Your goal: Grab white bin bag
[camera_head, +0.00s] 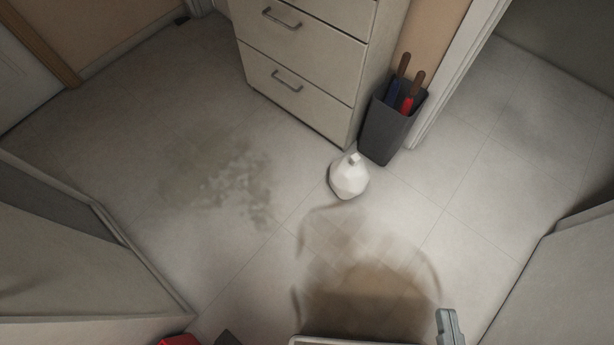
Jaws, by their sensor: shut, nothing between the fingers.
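The white bin bag (349,177) is a small, knotted, faceted bag. My gripper's fingers are not recognizable in this view. A grey-blue piece (449,327) shows at the bottom edge, and I cannot tell what it belongs to.
A beige drawer unit (295,65) stands behind the bag. A dark bin (388,130) holds several long-handled items beside a door frame (455,75). Pale furniture edges close in at lower left and lower right. A red object (178,340) is cut off below. Stained floor between is clear.

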